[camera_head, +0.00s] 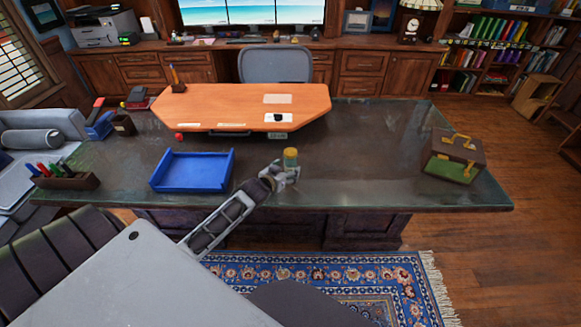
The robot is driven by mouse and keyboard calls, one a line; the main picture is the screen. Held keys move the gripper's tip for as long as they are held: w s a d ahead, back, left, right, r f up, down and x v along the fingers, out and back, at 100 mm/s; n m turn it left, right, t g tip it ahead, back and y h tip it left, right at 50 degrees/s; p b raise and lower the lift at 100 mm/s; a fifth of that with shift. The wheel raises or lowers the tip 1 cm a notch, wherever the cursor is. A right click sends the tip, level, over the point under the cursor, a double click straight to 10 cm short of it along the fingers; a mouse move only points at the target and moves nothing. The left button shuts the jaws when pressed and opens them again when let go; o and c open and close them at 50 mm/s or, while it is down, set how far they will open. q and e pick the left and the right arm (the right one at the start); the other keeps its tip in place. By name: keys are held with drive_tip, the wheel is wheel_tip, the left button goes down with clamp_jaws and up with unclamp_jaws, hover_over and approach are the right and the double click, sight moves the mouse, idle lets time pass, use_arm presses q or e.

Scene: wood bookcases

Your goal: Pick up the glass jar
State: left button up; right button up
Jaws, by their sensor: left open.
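A small glass jar (291,160) with a yellowish upper part stands upright near the middle of the dark desk's front half. My left gripper (285,175) is open at the jar's near side, low against the desk top. Its fingers overlap the jar's lower part in this view, so I cannot tell whether they touch it. My left arm reaches in from the lower left. My right gripper does not show.
A blue tray (193,171) lies left of the jar on the dark desk (360,190). An orange wooden board (220,103) is behind it. A brown box with yellow handles (453,157) stands at the right. The desk top between jar and box is clear.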

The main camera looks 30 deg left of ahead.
sight(290, 151)
use_arm(q)
drive_tip(key=shift+w+a+f, duration=0.1)
drive_tip(key=shift+w, duration=0.2)
drive_tip(key=shift+w+f, duration=0.15)
drive_tip(key=shift+w, duration=0.15)
drive_tip(key=shift+w+a+f, duration=0.2)
drive_tip(key=shift+w+f, duration=0.05)
drive_tip(key=shift+w, duration=0.35)
drive_tip(key=shift+w+a+f, duration=0.1)
drive_tip(key=shift+w+f, duration=0.2)
drive_tip(key=shift+w, duration=0.3)
drive_tip(key=shift+w+f, duration=0.2)
drive_tip(key=shift+w, duration=0.35)
drive_tip(key=shift+c, duration=1.2)
drive_tip(key=c, duration=1)
drive_tip(key=shift+o, duration=0.2)
drive_tip(key=shift+r, duration=0.4)
wheel_tip(290, 151, up, 8)
drive_tip(key=shift+f, duration=0.15)
drive_tip(key=shift+r, duration=0.35)
drive_tip(key=shift+r+p, duration=0.3)
drive_tip(key=shift+r, duration=0.1)
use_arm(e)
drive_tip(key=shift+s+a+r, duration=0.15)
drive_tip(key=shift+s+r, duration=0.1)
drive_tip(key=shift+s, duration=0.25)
